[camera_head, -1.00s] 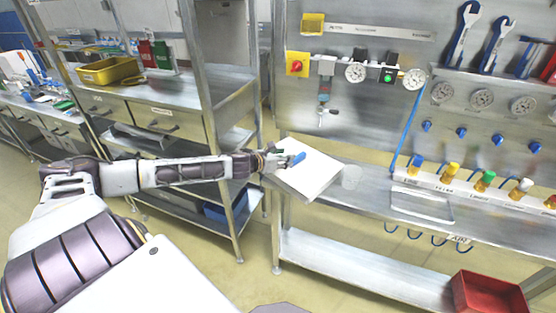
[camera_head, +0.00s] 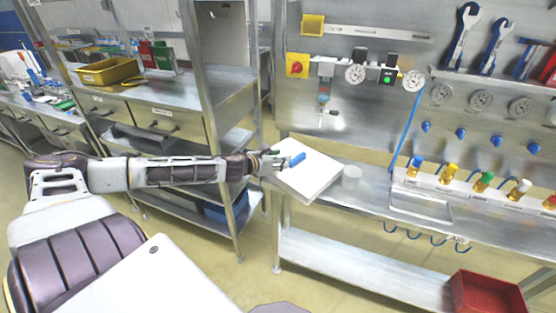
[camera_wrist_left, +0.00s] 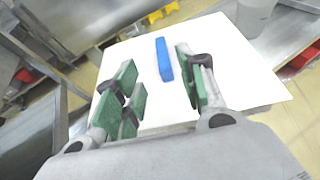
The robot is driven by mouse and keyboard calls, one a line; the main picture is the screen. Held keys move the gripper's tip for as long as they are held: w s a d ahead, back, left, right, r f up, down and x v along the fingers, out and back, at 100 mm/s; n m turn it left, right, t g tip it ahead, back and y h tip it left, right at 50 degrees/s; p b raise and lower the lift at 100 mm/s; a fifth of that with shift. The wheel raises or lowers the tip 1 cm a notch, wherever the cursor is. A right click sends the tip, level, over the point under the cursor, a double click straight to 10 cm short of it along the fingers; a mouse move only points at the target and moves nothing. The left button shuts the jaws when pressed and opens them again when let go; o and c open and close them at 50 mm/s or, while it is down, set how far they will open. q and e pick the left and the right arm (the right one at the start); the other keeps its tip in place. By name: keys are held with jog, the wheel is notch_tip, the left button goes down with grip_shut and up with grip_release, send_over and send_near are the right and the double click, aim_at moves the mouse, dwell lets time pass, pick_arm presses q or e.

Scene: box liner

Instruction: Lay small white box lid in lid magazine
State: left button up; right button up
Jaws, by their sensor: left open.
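The white lid (camera_head: 318,172) is a flat white square panel with a blue grip bar on top. It lies at the left end of the steel bench in the head view. In the left wrist view the lid (camera_wrist_left: 225,70) fills the middle, with the blue bar (camera_wrist_left: 164,59) near its far edge. My left gripper (camera_head: 276,163) is at the lid's left edge. In the wrist view its green-padded fingers (camera_wrist_left: 160,90) are open over the lid, apart from the blue bar. I cannot make out the lid magazine as a separate thing. My right gripper is not in view.
A metal tray (camera_head: 421,207) lies farther right on the bench, below a row of coloured-cap fittings. A red bin (camera_head: 487,294) is on the lower shelf. A metal rack post (camera_head: 200,100) stands behind my left arm.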

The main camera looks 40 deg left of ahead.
pick_arm(q)
jog(key=shift+s+r, duration=0.2)
jog(key=shift+s, duration=0.2)
dwell(0.6)
